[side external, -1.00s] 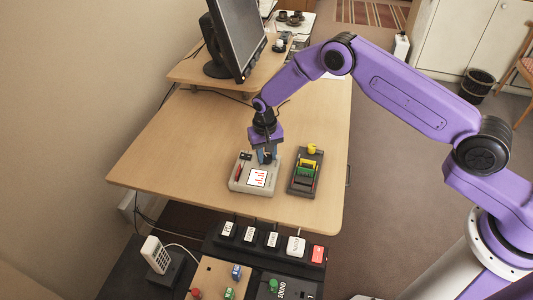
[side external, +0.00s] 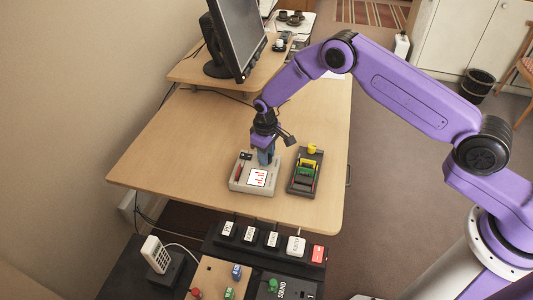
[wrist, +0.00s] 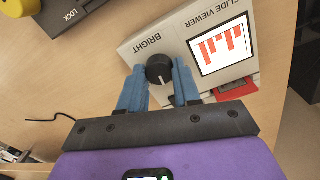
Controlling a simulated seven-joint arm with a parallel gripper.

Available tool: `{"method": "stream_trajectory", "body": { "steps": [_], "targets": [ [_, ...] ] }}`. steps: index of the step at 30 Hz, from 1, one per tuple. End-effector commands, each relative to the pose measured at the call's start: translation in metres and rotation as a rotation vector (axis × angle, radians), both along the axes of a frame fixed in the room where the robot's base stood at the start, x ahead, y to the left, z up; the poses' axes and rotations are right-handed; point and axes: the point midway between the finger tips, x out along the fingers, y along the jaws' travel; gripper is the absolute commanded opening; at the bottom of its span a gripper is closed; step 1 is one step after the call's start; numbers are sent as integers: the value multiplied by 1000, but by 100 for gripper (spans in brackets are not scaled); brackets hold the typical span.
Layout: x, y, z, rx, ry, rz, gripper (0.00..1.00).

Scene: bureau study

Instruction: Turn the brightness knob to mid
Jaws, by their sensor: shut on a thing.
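The slide viewer (side external: 240,184) is a pale box on the desk with a lit white screen showing red bars (side external: 257,177). In the wrist view, its black round brightness knob (wrist: 159,69) sits beside the word BRIGHT, with a pale mark on its edge. My gripper (wrist: 160,82) has its two blue fingers on either side of the knob, shut on it. In the side view, my gripper (side external: 265,158) points down at the far edge of the viewer and hides the knob.
A dark device (side external: 298,185) with a yellow knob (side external: 312,149) stands close to the right of the viewer. A monitor (side external: 240,40) is on a raised shelf behind. A black panel of labelled switches (side external: 262,250) lies before the desk. The desk left of the viewer is clear.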

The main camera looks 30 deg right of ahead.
Motion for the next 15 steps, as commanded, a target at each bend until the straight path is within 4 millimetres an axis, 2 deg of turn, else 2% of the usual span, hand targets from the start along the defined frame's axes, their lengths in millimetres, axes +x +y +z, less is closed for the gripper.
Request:
{"method": "stream_trajectory", "body": {
  "steps": [6, 15],
  "targets": [
    [0, 0, 1, 1, -1, 92, 2],
    [0, 0, 1, 1, -2, 137, 2]
  ]
}}
